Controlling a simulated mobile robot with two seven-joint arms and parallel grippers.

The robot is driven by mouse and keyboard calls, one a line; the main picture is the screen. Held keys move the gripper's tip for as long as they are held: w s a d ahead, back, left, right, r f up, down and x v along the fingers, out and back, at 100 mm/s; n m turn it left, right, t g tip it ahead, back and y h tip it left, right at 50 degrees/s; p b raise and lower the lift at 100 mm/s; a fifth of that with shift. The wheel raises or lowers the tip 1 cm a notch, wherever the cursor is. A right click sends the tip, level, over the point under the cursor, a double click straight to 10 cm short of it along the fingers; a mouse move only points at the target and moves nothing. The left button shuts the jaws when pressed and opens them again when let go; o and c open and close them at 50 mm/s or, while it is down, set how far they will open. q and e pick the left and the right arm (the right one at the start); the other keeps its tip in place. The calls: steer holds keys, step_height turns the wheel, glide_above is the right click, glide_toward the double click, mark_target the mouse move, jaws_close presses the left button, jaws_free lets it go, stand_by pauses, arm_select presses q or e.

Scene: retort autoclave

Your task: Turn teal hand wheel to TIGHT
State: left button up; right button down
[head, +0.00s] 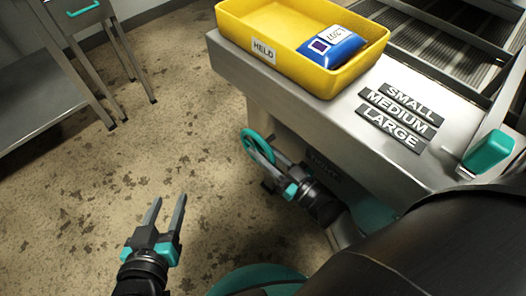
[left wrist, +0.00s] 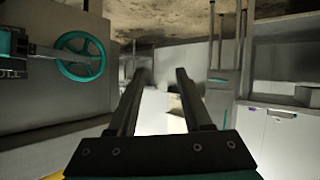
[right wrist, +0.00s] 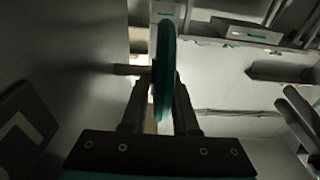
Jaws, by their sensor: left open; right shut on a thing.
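The teal hand wheel (head: 257,146) stands out from the side of the steel counter, below the yellow tray. My right gripper (head: 281,174) is at the wheel's lower right edge. In the right wrist view the wheel (right wrist: 165,70) shows edge-on between the fingers, and the right gripper (right wrist: 158,105) is shut on its rim. My left gripper (head: 165,215) is open and empty over the floor, left of the wheel. In the left wrist view the wheel (left wrist: 79,57) shows its spokes at the upper left. Any TIGHT marking is too dark or hidden to read.
A yellow tray (head: 236,42) marked HELD with a blue and white pouch (head: 332,46) sits on the steel counter (head: 340,95). Plates reading SMALL, MEDIUM and LARGE (head: 390,128) lie nearby. A teal handle (head: 487,150) is at right.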

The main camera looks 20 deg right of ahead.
steer(key=shift+s+a+f+t+y+b, duration=0.2)
steer(key=shift+a+f+t+y+b, duration=0.15)
steer(key=shift+t+b, duration=0.1)
steer(key=shift+f+t+b, duration=0.1)
steer(key=shift+t+b, duration=0.2)
steer(key=shift+t, duration=0.15)
steer(key=shift+t+y, duration=0.45)
steer(key=shift+t, duration=0.15)
arm_select(q)
steer(key=d+r+t, duration=0.1)
steer(key=t, duration=0.1)
steer(key=s+d+r+t+h, duration=0.1)
steer(key=t, duration=0.1)
steer(key=shift+d+r+n+h, duration=0.25)
steer(key=shift+d+n+h, duration=0.05)
steer(key=shift+n, duration=0.1)
arm_select(e)
steer(key=shift+f+t, duration=0.1)
steer(key=shift+t, duration=0.5)
steer(key=shift+t+y, duration=0.5)
steer(key=c, duration=0.8)
jaws_free()
steer(key=shift+c, duration=0.2)
steer(key=shift+o, duration=0.2)
steer(key=shift+d, duration=0.1)
steer(key=shift+d, duration=0.1)
